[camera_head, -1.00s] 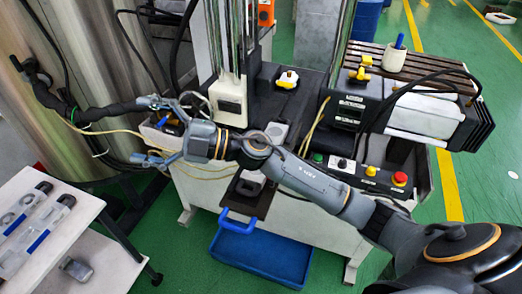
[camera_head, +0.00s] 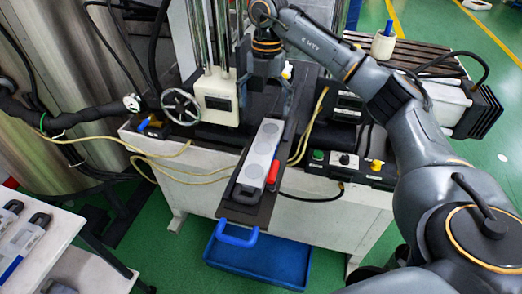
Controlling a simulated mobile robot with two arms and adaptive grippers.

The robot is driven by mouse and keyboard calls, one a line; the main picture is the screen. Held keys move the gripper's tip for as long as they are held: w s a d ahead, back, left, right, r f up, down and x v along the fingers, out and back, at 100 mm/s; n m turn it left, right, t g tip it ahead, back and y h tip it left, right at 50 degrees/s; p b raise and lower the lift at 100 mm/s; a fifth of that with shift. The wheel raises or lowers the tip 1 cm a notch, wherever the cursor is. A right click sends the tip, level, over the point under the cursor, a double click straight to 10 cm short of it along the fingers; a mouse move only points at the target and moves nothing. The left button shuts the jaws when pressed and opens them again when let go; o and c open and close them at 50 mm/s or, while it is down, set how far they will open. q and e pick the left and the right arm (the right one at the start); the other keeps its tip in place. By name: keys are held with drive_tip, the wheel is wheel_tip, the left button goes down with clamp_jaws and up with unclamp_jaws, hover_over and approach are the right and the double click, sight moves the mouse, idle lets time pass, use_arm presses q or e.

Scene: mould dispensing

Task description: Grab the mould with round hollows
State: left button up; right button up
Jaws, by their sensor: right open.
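A long grey mould with round hollows (camera_head: 259,160) lies on a dark sliding plate (camera_head: 240,207) that sticks out from the front of the machine. Several round hollows show in a row along its top. A red part (camera_head: 272,173) sits at its right side. My right gripper (camera_head: 265,108) points down at the far end of the mould. Its two fingers are spread apart, one to each side, with nothing held between them. I cannot tell whether the fingers touch the mould. My left gripper is not in view.
A blue handle (camera_head: 237,235) is on the plate's front end, above a blue bin (camera_head: 258,262) on the floor. A handwheel (camera_head: 181,107) stands left of my gripper. A white table (camera_head: 55,243) at lower left holds other long moulds. Yellow cables (camera_head: 160,155) cross the machine's front.

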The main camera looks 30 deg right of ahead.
drive_tip(key=p, duration=0.2)
hover_over(263, 152)
drive_tip(key=f, duration=0.7)
drive_tip(key=shift+w+d+f, duration=0.25)
drive_tip(key=shift+w+f, duration=0.1)
drive_tip(key=f, duration=0.1)
drive_tip(key=f+p, duration=0.1)
drive_tip(key=f, duration=0.2)
drive_tip(key=shift+s+a+p, duration=0.15)
drive_tip(key=shift+s+p, duration=0.15)
drive_tip(key=shift+s, duration=0.05)
drive_tip(key=shift+f, duration=0.6)
drive_tip(key=c, duration=1.7)
drive_tip(key=shift+w+r, duration=0.1)
drive_tip(key=shift+c, duration=1)
